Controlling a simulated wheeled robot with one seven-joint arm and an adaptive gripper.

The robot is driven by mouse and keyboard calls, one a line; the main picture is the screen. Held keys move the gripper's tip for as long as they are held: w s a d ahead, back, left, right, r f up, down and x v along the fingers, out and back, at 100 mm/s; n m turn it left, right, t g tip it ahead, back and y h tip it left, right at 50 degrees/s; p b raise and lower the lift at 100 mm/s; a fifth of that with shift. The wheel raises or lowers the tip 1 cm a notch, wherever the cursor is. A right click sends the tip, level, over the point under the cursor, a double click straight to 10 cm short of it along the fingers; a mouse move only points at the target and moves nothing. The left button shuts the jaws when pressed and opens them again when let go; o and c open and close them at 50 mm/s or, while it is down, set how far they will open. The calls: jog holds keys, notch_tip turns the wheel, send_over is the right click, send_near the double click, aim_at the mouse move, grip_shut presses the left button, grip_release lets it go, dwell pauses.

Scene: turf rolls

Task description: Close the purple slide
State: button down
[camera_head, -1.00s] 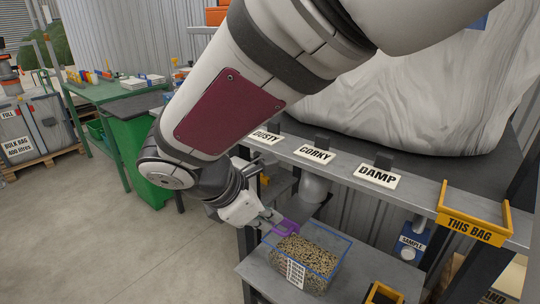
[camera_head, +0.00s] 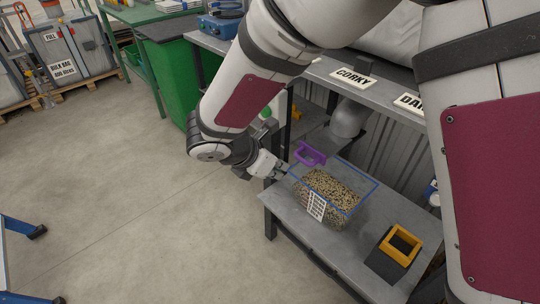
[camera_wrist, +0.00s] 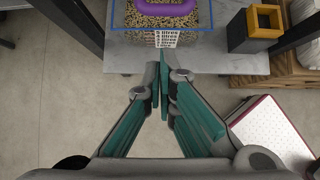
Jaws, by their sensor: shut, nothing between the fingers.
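The purple slide (camera_head: 309,153) shows as a purple loop handle at the end of a grey plate, which sticks out in front of a grey pipe (camera_head: 348,118). It sits above the back left of a clear blue-rimmed box (camera_head: 345,213) filled with speckled grains. In the wrist view the purple loop (camera_wrist: 165,7) is at the top edge, over the grains, partly cut off. My gripper (camera_head: 285,172) is shut and empty, at the near left side of the box. In the wrist view its fingertips (camera_wrist: 163,66) point at the box's label, apart from the purple loop.
The box stands on a grey bench (camera_head: 290,215) beside a yellow square frame (camera_head: 400,245). Above is a shelf with a CORKY sign (camera_head: 353,78). A green bin (camera_head: 170,80) stands at left. The floor in front is clear.

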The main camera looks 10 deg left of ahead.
aim_at(310, 154)
jog(key=shift+w+d+f, duration=0.3)
jog(key=shift+w+d, duration=0.35)
jog(key=shift+w, duration=0.2)
jog(key=shift+w+d+f, duration=0.3)
jog(key=shift+w+d, duration=0.35)
jog(key=shift+w, duration=0.2)
jog(key=w+d, duration=0.3)
jog(key=w, duration=0.1)
jog(key=shift+w+d+b, duration=0.3)
jog(key=shift+w+d, duration=0.1)
